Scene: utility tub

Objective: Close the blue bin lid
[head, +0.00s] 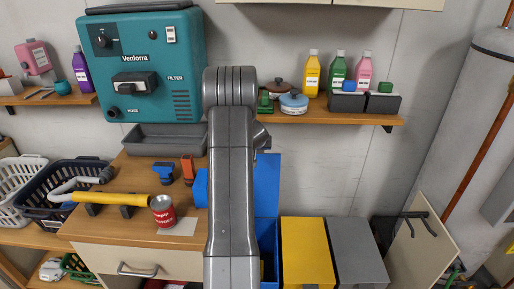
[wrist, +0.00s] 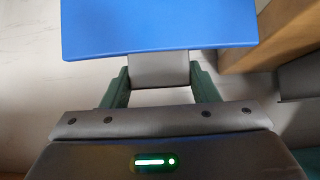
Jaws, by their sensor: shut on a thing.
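The blue bin lid (head: 267,185) stands raised, roughly upright, above the blue bin (head: 268,240) in the head view. My arm hides the left part of both. In the wrist view the lid (wrist: 160,25) is a wide blue panel across the top. A grey tab (wrist: 158,68) projects from its edge. My gripper (wrist: 159,80) has its green fingers on both sides of this tab and is shut on it. My gripper's fingers are hidden behind my arm in the head view.
A yellow bin (head: 307,255) and a grey bin (head: 360,255) stand right of the blue one. A wooden counter (head: 135,175) with a red can (head: 163,211) and a yellow-handled tool (head: 110,198) is left. A shelf (head: 330,117) with bottles is above.

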